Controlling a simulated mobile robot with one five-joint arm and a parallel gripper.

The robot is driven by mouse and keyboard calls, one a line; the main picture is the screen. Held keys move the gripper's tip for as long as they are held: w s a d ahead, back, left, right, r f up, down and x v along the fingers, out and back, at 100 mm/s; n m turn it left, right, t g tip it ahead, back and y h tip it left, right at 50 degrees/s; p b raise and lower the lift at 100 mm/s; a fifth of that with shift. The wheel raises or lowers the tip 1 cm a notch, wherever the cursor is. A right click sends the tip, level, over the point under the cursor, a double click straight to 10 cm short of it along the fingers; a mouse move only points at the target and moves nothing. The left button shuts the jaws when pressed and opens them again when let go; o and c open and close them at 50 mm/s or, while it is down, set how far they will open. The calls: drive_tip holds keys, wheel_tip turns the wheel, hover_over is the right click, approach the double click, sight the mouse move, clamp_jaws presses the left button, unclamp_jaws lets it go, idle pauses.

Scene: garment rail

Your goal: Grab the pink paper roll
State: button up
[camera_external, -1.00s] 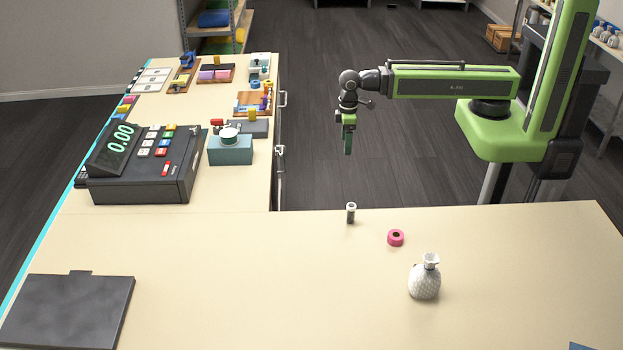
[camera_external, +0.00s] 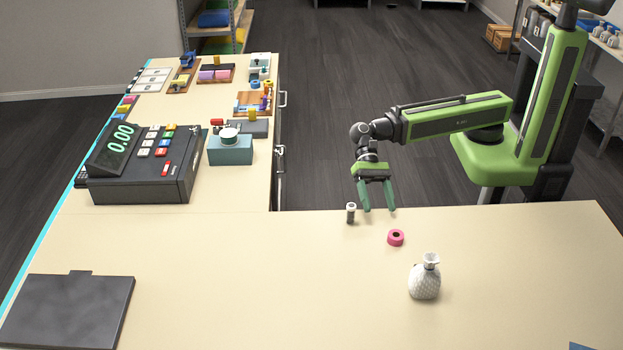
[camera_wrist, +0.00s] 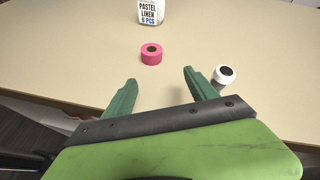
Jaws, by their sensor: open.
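The pink paper roll (camera_external: 396,238) is a short ring with a dark hole, lying flat on the cream counter. My gripper (camera_external: 379,210) is open and empty above the counter's back edge, with its green fingers pointing down, left of and behind the roll. In the wrist view, the pink roll (camera_wrist: 151,54) lies beyond and roughly between the open fingertips of my gripper (camera_wrist: 160,76), apart from them. Nothing hides it.
A small white-topped grey cylinder (camera_external: 351,213) stands close to my left finger; its white end (camera_wrist: 224,75) shows beside the right fingertip in the wrist view. The counter's middle (camera_external: 270,270) is clear.

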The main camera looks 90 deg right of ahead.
sight(397, 236)
drive_tip(key=a+m, duration=0.1)
drive_tip(key=s+a+m, duration=0.1)
drive_tip(key=a, duration=0.1)
drive_tip(key=s+a, duration=0.1)
drive_tip(key=a, duration=0.1)
drive_tip(key=shift+s+r+m+g+y+b, duration=0.1)
drive_tip(key=shift+s+m+g+y+b, duration=0.2)
drive_tip(key=shift+m+y+b, duration=0.1)
drive_tip(key=b+x, duration=0.2)
drive_tip(key=x, duration=0.4)
drive_tip(key=shift+a+f+b, duration=0.25)
drive_tip(key=shift+f+b, duration=0.1)
drive_tip(key=shift+a, duration=0.3)
drive_tip(key=c, duration=1.4)
drive_tip(key=shift+r+p, duration=0.5)
drive_tip(key=shift+r, duration=0.05)
drive_tip(key=shift+c, duration=0.2)
wheel_tip(397, 236, up, 4)
drive_tip(key=p, duration=0.3)
drive_tip(key=shift+f+p, duration=0.1)
drive_tip(key=shift+p, duration=0.3)
drive_tip(key=r+p+v, duration=0.1)
drive_tip(key=p+v, duration=0.5)
drive_tip(key=v, duration=0.7)
drive_tip(key=shift+w+a+r, duration=0.2)
drive_tip(key=shift+w+a, duration=0.05)
drive_tip(key=shift+w, duration=0.05)
